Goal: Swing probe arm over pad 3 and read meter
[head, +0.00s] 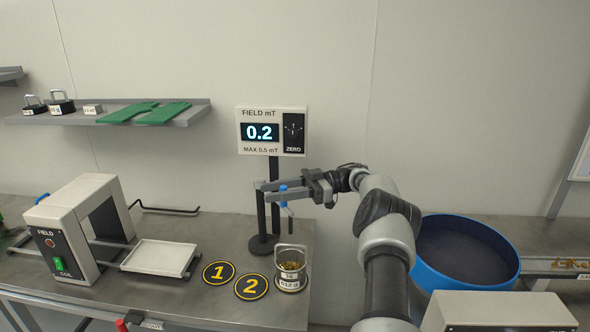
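The meter (272,131) reads 0.2 under "FIELD mT", with "MAX 0.5 mT" below and a ZERO dial at its right. The probe stand (262,216) rises beside the meter's post. A thin bar at its top reaches right to a blue grip (283,190); a short dark rod hangs near it. My gripper (288,188) is level at the blue grip, its fingers pointing left. Finger and bar overlap, so whether it is closed on the grip is unclear. Pads 1 (218,272) and 2 (251,286) are bare. A labelled metal pail (290,276) of brass-coloured pieces hides any number on the spot to their right.
A field coil (68,250) with a green switch stands left, beside a white tray (158,257). A blue-rimmed round basin (421,275) is right of my arm. The bench ends just right of the pail.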

